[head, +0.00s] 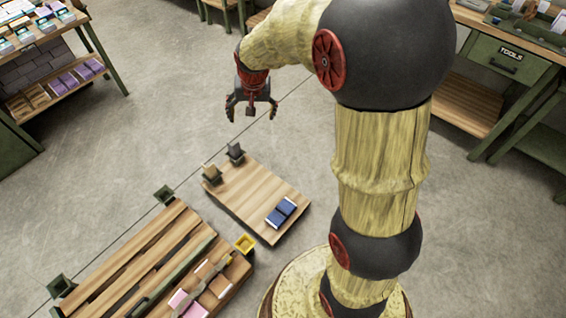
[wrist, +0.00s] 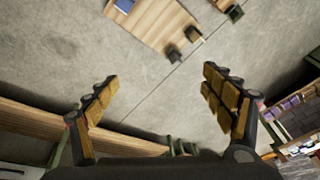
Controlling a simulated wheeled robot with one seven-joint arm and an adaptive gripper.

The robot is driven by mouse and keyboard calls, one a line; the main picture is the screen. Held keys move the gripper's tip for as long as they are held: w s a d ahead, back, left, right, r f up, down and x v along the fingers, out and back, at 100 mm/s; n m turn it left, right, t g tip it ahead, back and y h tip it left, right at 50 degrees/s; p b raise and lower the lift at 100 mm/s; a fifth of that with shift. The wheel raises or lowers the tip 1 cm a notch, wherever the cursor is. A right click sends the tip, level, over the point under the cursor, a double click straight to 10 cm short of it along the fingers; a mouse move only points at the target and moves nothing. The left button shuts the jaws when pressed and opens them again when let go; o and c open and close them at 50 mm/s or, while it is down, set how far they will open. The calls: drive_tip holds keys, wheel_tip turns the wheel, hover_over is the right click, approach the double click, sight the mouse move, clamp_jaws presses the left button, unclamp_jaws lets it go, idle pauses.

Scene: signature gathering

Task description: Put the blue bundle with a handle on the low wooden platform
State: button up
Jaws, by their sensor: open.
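In the wrist view, the platform (wrist: 160,22) shows at the top, with the blue bundle (wrist: 125,5) partly cut off by the frame edge. My gripper (head: 252,110) is open and empty, pointing down over bare floor beyond the platform's far end, apart from the bundle. Its spread fingers (wrist: 162,80) also show in the wrist view.
A dark block (head: 236,153) and a brownish one (head: 212,174) stand at the platform's far end. A slatted wooden rack (head: 140,255) with green corner posts, a yellow container (head: 245,243) and bundles lies left. Workbenches (head: 500,60) stand right. Floor around my gripper is clear.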

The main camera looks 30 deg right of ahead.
drive_tip(key=s+a+r+n+t, duration=0.1)
drive_tip(key=s+a+r+n, duration=0.25)
drive_tip(key=s+r, duration=0.9)
drive_tip(key=s+a+r+n+t, duration=0.1)
drive_tip(key=s+a+n, duration=0.1)
drive_tip(key=s, duration=1.4)
drive_tip(key=shift+s+a, duration=0.15)
drive_tip(key=shift+s, duration=0.15)
wheel_tip(320, 180, up, 2)
drive_tip(key=shift+r+p, duration=0.2)
drive_tip(key=shift+p, duration=1)
drive_tip(key=shift+c, duration=0.9)
